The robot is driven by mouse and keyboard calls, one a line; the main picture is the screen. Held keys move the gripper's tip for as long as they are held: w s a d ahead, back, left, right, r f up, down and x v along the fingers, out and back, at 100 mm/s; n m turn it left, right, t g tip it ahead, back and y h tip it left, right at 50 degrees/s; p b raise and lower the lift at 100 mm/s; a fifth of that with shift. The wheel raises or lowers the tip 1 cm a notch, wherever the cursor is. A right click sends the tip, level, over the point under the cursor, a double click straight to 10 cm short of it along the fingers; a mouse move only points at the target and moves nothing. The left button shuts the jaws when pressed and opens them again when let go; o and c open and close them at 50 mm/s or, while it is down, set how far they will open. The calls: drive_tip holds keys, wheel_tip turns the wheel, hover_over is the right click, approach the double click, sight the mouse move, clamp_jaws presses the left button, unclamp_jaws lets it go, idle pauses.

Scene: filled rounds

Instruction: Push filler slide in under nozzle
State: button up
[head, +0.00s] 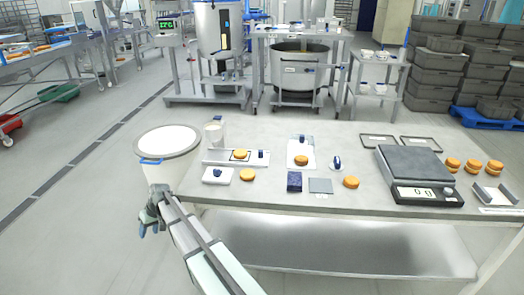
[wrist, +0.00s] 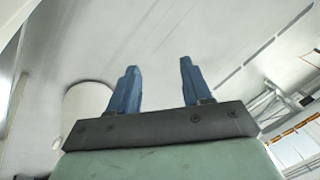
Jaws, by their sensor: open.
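My gripper (head: 150,216) is off the table's left front corner, below the white bucket. In the wrist view its two blue fingers (wrist: 158,66) are apart, with nothing between them. On the table's left part is a low white fixture (head: 222,158) with an orange-brown round (head: 240,154) on it. A second white stand (head: 302,147) with a blue-grey top part and a round (head: 301,160) is to its right. I cannot tell which piece is the filler slide or the nozzle. My gripper is well apart from both.
The white bucket (head: 146,172) stands left of the table (head: 375,197). A white block with a dark blue knob (head: 217,173), loose rounds (head: 351,182), a dark blue box (head: 294,182) and a scale (head: 417,165) are on the table. Floor left of the bucket is clear.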

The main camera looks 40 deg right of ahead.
drive_tip(key=w+r+t, duration=0.1)
drive_tip(key=w+r, duration=0.3)
drive_tip(key=r, duration=0.3)
drive_tip(key=w+r+n+t+y, duration=0.1)
drive_tip(key=w+r, duration=0.3)
drive_tip(key=r, duration=0.4)
drive_tip(key=w+r+t, duration=0.1)
drive_tip(key=w+r, duration=0.4)
drive_tip(key=r, duration=0.2)
wheel_tip(320, 180, up, 11)
drive_tip(key=n+g+h, duration=0.2)
drive_tip(key=n, duration=0.5)
hover_over(262, 151)
drive_tip(key=s+d, duration=0.3)
drive_tip(key=d, duration=0.1)
drive_tip(key=x, duration=1.3)
drive_tip(key=shift+s+a, duration=0.15)
drive_tip(key=shift+s, duration=0.1)
